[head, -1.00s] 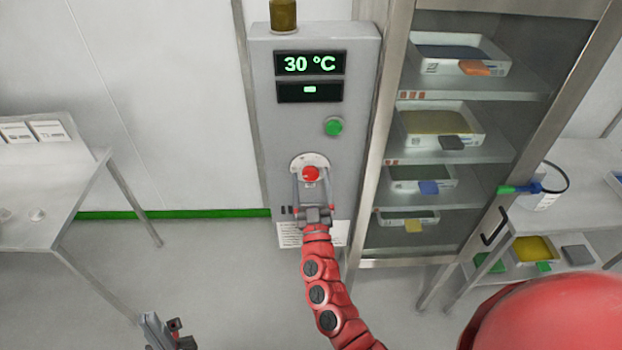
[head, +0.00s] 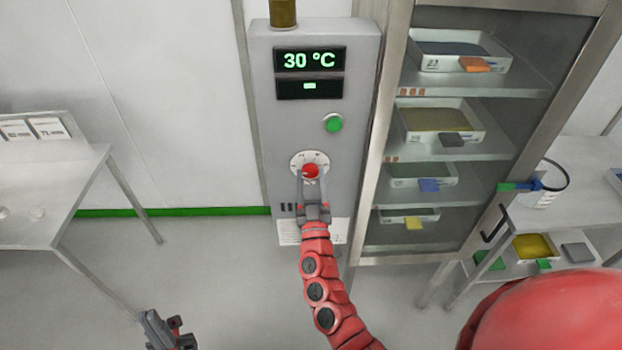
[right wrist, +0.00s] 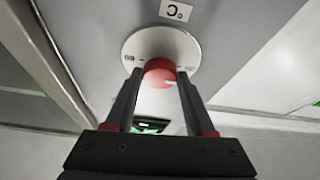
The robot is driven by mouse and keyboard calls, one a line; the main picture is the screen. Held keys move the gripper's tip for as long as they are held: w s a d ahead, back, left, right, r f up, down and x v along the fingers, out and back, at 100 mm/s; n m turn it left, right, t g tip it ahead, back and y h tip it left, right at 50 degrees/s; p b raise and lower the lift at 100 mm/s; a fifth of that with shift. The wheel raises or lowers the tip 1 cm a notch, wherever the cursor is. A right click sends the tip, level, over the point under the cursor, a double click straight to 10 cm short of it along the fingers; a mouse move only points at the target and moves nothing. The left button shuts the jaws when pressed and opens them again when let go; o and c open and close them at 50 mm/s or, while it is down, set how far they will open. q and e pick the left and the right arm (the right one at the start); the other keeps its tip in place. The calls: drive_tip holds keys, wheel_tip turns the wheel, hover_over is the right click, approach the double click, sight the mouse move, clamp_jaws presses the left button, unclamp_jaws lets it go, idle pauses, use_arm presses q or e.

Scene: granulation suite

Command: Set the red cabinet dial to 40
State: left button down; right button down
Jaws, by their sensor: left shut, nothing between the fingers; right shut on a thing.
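The red dial (head: 311,171) sits on a round pale scale plate (head: 297,160) on the front of the grey control cabinet (head: 358,150). My right gripper (head: 311,180) is shut on the dial from below. In the right wrist view the dial (right wrist: 160,72) is between the two fingers of my right gripper (right wrist: 160,82), with the scale plate (right wrist: 185,45) behind it. The display (head: 310,60) reads 30 °C. My left gripper (head: 165,330) is low at the bottom edge, shut and empty, away from the cabinet.
A green button (head: 333,123) is above and right of the dial. A glass-fronted cabinet (head: 400,150) with trays on shelves stands close on the right. A table (head: 50,190) is on the left and a bench (head: 570,215) on the far right. Floor between is clear.

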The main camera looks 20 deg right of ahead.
drive_tip(key=m+h+b, duration=0.1)
drive_tip(key=m, duration=0.2)
drive_tip(key=m+g+h+b, duration=0.1)
drive_tip(key=m+h, duration=0.1)
drive_tip(key=m, duration=0.1)
drive_tip(key=m+g+h+b, duration=0.1)
drive_tip(key=m, duration=0.2)
drive_tip(key=shift+a+f+h, duration=0.1)
drive_tip(key=shift+a+h, duration=0.05)
drive_tip(key=shift+h, duration=0.15)
drive_tip(key=m+g+h+b, duration=0.1)
drive_tip(key=m, duration=0.2)
drive_tip(key=m+g+b, duration=0.1)
drive_tip(key=m, duration=0.2)
drive_tip(key=shift+a+r+m+h, duration=0.1)
drive_tip(key=shift+r+m+h, duration=0.1)
drive_tip(key=shift+m+h, duration=0.2)
drive_tip(key=shift+g, duration=0.3)
drive_tip(key=shift+c, duration=1.3)
unclamp_jaws()
